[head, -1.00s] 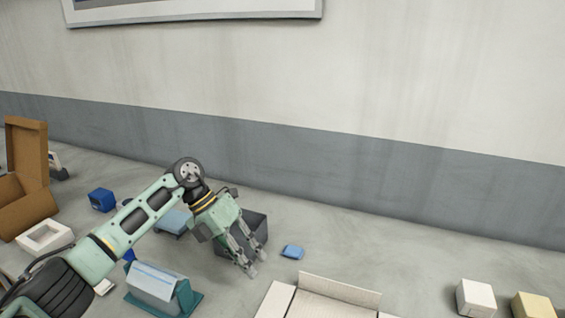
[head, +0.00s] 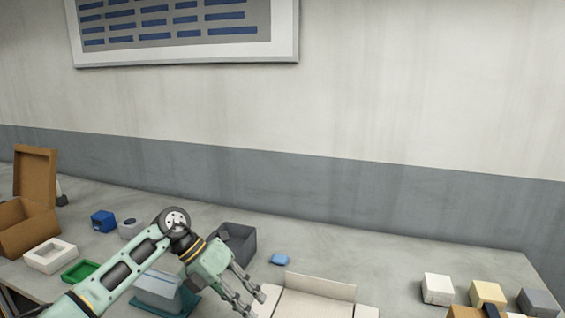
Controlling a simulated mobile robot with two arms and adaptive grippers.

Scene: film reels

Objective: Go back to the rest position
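My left gripper (head: 253,297) reaches in from the lower left and points down and to the right. Its fingers are apart, with nothing visible between them. It is in front of the dark grey open bin (head: 238,243), beside the left edge of a pale open box (head: 318,285). My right gripper is not in the head view.
A small blue item (head: 280,259) lies near the centre. Several blocks, one white (head: 437,289), stand at right.

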